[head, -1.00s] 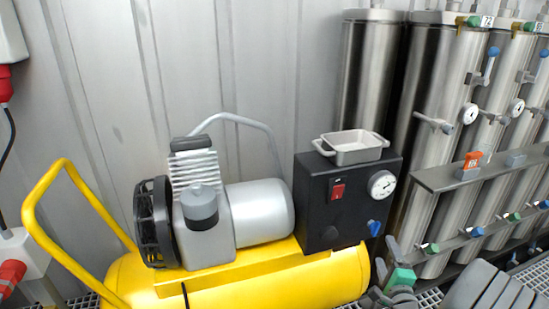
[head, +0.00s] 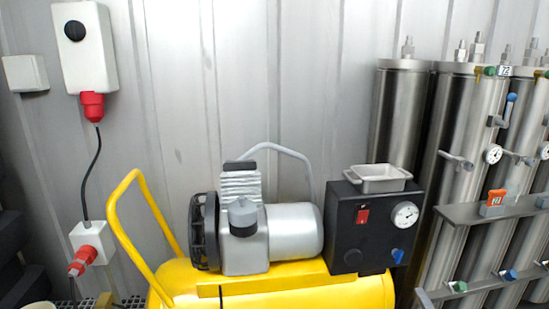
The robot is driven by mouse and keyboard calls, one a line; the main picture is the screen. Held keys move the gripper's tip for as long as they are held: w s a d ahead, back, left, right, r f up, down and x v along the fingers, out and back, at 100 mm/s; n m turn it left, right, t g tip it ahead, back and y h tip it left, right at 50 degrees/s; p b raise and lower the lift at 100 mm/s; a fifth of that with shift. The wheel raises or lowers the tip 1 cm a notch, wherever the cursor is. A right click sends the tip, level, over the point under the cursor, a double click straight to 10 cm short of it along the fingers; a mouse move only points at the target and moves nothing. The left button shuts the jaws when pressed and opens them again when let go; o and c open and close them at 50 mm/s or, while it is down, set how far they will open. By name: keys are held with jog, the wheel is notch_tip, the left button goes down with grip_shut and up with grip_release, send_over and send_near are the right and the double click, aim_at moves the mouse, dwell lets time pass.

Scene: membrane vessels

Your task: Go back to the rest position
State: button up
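My gripper is not in view in the head view now. The steel membrane vessels (head: 400,115) stand upright at the right, with gauges, valves and coloured handles on them. A yellow compressor (head: 330,291) with a grey motor (head: 294,231) and a black control box (head: 345,235) stands in the middle. A small grey tray (head: 380,179) sits on top of the control box and looks empty.
A white switch box (head: 84,45) with a red plug (head: 92,106) hangs on the metal wall at the left. A cable (head: 92,180) runs down to a white socket (head: 91,241). The compressor's yellow handle (head: 128,230) rises at its left.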

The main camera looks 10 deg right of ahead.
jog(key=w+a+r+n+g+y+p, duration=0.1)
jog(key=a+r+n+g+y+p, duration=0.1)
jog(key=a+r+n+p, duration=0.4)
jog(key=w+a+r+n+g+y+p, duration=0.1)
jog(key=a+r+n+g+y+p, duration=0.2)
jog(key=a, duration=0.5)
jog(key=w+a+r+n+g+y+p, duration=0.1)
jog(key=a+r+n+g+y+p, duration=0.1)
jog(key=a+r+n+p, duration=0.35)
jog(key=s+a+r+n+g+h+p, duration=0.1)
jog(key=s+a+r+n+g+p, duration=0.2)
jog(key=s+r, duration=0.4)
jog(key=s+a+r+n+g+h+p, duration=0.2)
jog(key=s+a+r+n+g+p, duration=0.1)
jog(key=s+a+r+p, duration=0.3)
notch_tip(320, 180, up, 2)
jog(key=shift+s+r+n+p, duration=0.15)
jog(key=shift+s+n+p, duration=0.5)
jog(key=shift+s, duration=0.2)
